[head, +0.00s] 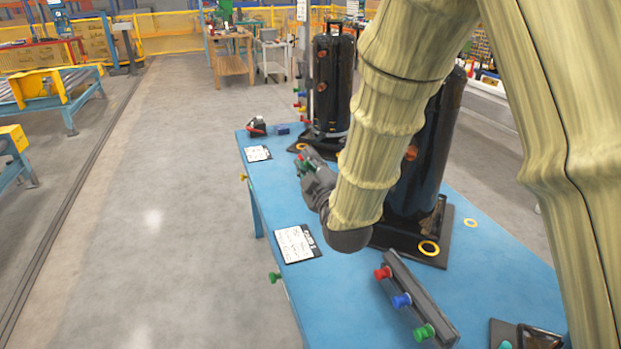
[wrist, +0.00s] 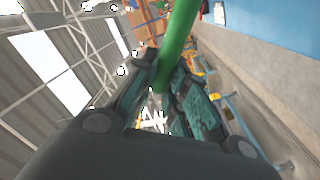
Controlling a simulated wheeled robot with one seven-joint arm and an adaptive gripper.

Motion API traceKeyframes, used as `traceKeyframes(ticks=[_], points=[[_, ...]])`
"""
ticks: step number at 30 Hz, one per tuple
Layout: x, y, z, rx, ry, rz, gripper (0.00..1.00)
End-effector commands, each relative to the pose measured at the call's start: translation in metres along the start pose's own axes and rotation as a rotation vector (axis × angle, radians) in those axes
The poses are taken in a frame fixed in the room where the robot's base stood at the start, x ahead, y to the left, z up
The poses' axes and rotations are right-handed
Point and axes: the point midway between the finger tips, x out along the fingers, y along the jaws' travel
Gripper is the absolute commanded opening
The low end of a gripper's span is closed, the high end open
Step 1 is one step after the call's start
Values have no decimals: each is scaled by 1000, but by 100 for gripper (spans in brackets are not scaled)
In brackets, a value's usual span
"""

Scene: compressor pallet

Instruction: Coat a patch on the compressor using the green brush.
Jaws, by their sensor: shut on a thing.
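My gripper (head: 312,168) is in the middle of the head view, over the blue table and left of the near compressor. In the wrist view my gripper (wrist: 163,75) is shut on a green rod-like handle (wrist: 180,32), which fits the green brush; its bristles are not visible. The near compressor (head: 428,150) is a tall black cylinder upright on a black base, partly hidden by my arm. It has an orange round mark (head: 411,153). A second black compressor (head: 333,85) stands farther back, with orange marks too. I see no gap or contact clearly between brush and compressor.
The blue table (head: 350,290) carries a dark rack (head: 425,290) with red, blue and green knobs. Two white sheets (head: 296,243) (head: 258,153) lie along its left edge. The floor (head: 150,220) to the left is clear.

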Motion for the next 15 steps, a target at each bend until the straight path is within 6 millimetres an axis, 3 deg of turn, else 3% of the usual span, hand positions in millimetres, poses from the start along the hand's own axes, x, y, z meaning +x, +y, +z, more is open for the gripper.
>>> traceKeyframes(ticks=[6, 15], points=[[0, -12, 8, -31, 5, 4, 0], [0, -2, 21, -31, 3, 5, 0]])
